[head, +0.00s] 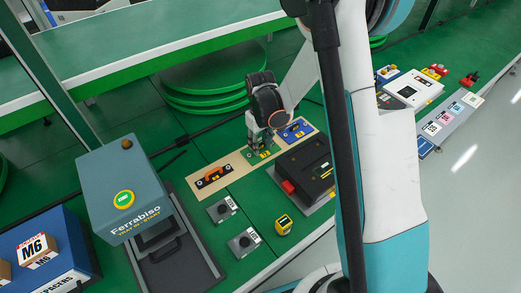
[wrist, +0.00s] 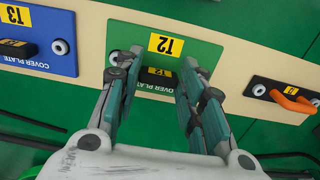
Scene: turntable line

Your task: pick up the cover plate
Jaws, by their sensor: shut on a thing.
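The green T2 cover plate (wrist: 160,42) lies on the beige board, with "COVER PLATE" printed along its lower edge. A dark handle (wrist: 158,82) with a small yellow label stands at its middle. My gripper (wrist: 155,66) is over it in the wrist view, with one finger on each side of the handle, shut on it. In the head view my gripper (head: 261,145) reaches down onto the green plate (head: 262,156), hiding part of it. The plate appears to be resting on the board; I cannot see a gap beneath it.
A blue T3 cover plate (wrist: 40,42) is at left in the wrist view. A black plate with an orange handle (wrist: 290,98) is at right. In the head view a black box (head: 305,165) with a red part is close to my gripper. Small grey blocks stand in front of the board.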

